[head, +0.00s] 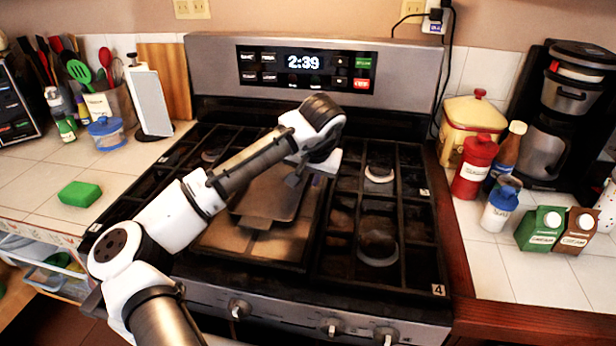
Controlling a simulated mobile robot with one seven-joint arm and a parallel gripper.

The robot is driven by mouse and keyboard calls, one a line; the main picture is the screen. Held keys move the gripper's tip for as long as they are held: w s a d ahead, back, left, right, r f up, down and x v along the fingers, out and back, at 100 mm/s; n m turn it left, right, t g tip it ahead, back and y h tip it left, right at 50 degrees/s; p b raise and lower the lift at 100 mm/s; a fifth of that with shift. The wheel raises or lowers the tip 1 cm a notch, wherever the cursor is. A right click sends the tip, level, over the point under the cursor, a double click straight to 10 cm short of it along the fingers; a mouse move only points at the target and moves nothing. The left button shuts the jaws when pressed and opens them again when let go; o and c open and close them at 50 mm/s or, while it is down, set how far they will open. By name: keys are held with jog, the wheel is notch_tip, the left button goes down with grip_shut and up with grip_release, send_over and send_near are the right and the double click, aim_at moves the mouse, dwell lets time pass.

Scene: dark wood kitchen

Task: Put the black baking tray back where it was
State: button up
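A dark, flat tray (268,201) with a short tab at its near edge looks like the black baking tray. It lies over the left-middle part of the stove, above a brownish flat griddle plate (232,240). I cannot tell whether it touches the plate. My gripper (296,180) points down at the tray's far right edge. The arm covers the tray's far left part. The fingers are small and dark here, so I cannot tell whether they are open or grip the tray's edge.
The stove's grates (375,210) surround the plate, and its control panel (305,68) rises behind. A green sponge (80,194) lies on the left counter. A red bottle (474,167), small cartons (541,228) and a coffee maker (560,120) crowd the right counter.

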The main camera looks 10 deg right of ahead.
jog(key=b+v, duration=0.1)
jog(key=v, duration=1)
jog(key=shift+r+b, duration=0.2)
jog(key=shift+b, duration=0.15)
jog(key=shift+s, duration=0.15)
